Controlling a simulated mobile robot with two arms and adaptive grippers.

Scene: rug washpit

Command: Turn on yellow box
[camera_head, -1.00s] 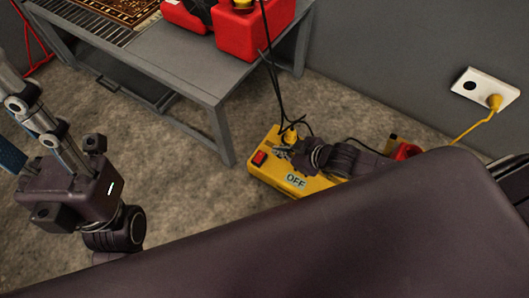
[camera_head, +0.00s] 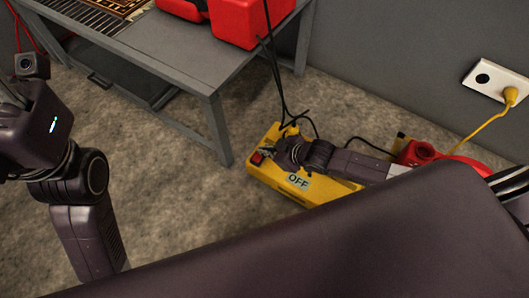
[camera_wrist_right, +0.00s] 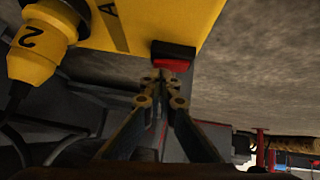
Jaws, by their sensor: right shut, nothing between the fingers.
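The yellow box (camera_head: 330,190) lies on the floor beside the table leg, with an "OFF" label (camera_head: 298,181) on its side. A red switch in a black frame (camera_head: 256,159) is at its left end; the switch also shows in the right wrist view (camera_wrist_right: 172,63). My right gripper (camera_head: 267,151) reaches over the box from the right. Its fingers (camera_wrist_right: 164,78) are shut and empty, with the tips right at the switch; I cannot tell whether they touch it. My left arm is at the left; its gripper is mostly cut off by the picture edge.
A yellow plug (camera_wrist_right: 42,45) with a black cable sits in the box by my right gripper. A grey table (camera_head: 200,65) stands behind with red containers (camera_head: 238,22). A wall socket (camera_head: 497,82) holds a yellow plug and cord. Bare floor (camera_head: 160,170) lies left of the box.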

